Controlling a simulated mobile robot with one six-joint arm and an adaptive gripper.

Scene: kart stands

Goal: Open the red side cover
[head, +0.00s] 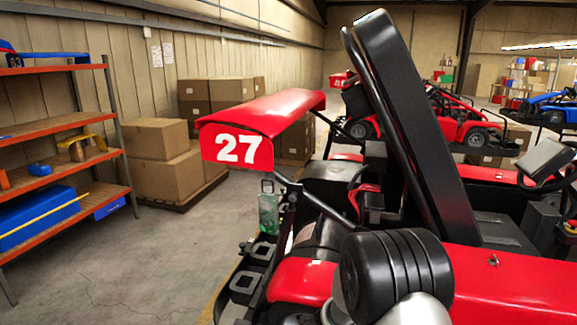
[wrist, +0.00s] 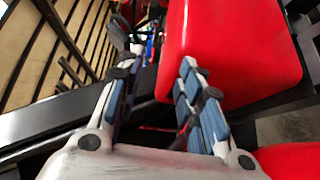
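A red kart with a black seat fills the right of the head view. A smooth red side cover (head: 510,285) lies along its near side at the lower right, with a small dark fitting on its top. It lies flat and looks shut. In the wrist view my gripper (wrist: 160,65) is open, with blue pads on both fingers and nothing held between them. A large red panel (wrist: 230,50) is close beside the right finger; I cannot tell whether this is the side cover or whether the finger touches it. The fingers are not visible in the head view.
The kart's red rear wing (head: 262,114), marked 27, and tall black seat (head: 425,140) stand up over the kart. A shelf rack (head: 60,130) and cardboard boxes (head: 165,172) are at the left. Grey floor (head: 110,265) is clear between rack and kart.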

